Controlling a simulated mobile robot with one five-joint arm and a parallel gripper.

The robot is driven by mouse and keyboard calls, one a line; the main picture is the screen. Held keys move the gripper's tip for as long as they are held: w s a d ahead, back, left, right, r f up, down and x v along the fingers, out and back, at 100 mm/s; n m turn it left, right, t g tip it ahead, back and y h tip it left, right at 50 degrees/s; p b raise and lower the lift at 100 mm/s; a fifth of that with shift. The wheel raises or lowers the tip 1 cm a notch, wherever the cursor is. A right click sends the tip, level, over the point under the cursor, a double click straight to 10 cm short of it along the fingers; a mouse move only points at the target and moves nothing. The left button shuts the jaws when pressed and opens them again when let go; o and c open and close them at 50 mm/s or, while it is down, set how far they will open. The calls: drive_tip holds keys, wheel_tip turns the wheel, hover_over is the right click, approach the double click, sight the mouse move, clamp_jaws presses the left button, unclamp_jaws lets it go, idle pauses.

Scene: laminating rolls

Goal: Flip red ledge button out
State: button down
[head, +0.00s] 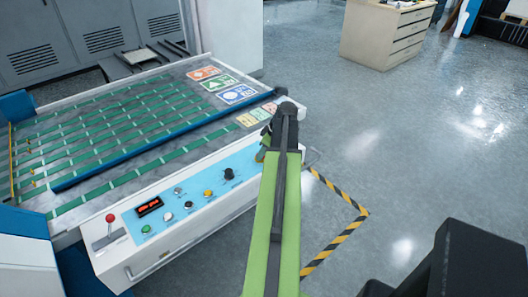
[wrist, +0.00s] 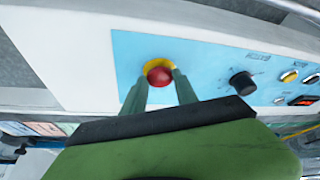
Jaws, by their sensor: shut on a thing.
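The red button (wrist: 159,76) sits on a yellow round base on the light-blue control panel (wrist: 205,65) in the wrist view. My gripper (wrist: 160,78) has its two green fingers on either side of the button, shut on it. In the head view my arm reaches to the right end of the machine's front ledge, with my gripper (head: 266,142) partly visible there. The red button is hidden behind my arm in that view.
The panel also carries a black knob (head: 229,174), a yellow button (head: 208,194), a green button (head: 146,229) and a red display (head: 149,206). A red-topped lever (head: 110,218) stands at the left. Open floor lies right, with a striped line (head: 335,246).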

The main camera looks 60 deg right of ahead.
idle(0.6)
drive_tip(key=shift+r+p, duration=0.7)
drive_tip(key=shift+p, duration=0.1)
drive_tip(key=shift+f, duration=0.1)
drive_tip(key=c, duration=0.9)
unclamp_jaws()
drive_tip(key=p+v, duration=1.5)
drive_tip(key=v, duration=0.2)
drive_tip(key=shift+a+r+p, duration=0.1)
drive_tip(key=shift+r+p, duration=0.15)
drive_tip(key=shift+p, duration=0.15)
